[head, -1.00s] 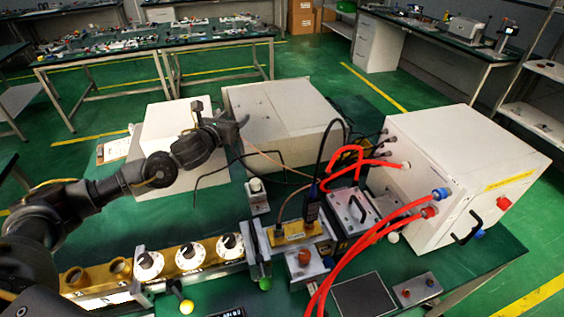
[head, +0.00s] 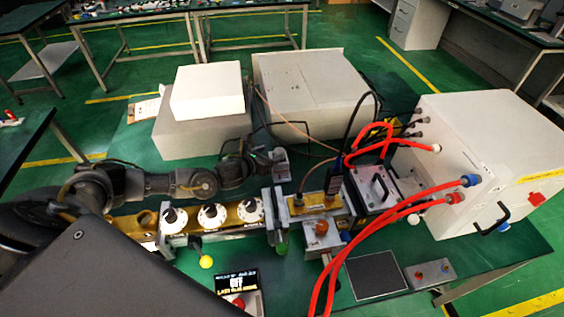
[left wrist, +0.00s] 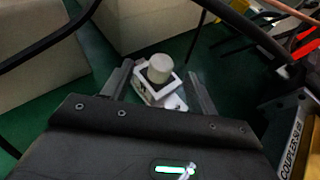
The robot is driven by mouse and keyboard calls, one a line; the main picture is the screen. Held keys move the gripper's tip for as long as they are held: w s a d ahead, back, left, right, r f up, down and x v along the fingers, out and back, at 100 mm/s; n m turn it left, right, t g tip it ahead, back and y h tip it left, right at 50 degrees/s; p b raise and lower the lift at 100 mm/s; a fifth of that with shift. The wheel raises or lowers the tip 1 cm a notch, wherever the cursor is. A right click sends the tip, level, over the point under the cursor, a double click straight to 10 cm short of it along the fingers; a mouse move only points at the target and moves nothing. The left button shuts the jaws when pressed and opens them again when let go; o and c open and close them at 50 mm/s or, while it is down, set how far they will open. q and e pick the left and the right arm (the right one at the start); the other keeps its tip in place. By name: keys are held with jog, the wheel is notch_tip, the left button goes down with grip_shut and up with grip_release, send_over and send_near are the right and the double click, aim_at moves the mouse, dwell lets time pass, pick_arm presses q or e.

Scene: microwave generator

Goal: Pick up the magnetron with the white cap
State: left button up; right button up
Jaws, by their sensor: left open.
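The magnetron shows in the left wrist view as a white cylindrical cap (left wrist: 160,67) on a pale square body. It stands upright on the green bench, a little ahead of my gripper. My left gripper (left wrist: 160,88) is open, with one dark finger on each side of the magnetron, and nothing is clamped. In the head view my left gripper (head: 264,159) reaches in from the left behind the row of white dials. The magnetron (head: 280,157) is small and partly covered there by the gripper. My right gripper is not in view.
A brass waveguide line with white dials (head: 210,216) runs in front of my left arm. White boxes (head: 208,92) stand behind it. Black cables pass close to the gripper. Red hoses (head: 400,210) and a large white cabinet (head: 480,150) are at right.

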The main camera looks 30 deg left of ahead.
aim_at(278, 151)
pick_arm(q)
jog(key=p+x, duration=0.1)
jog(key=x, duration=0.4)
jog(key=shift+s+d, duration=0.1)
jog(key=shift+d, duration=0.1)
grip_shut()
dwell(1.1)
jog(key=shift+a+r, duration=0.1)
jog(key=shift+r, duration=0.05)
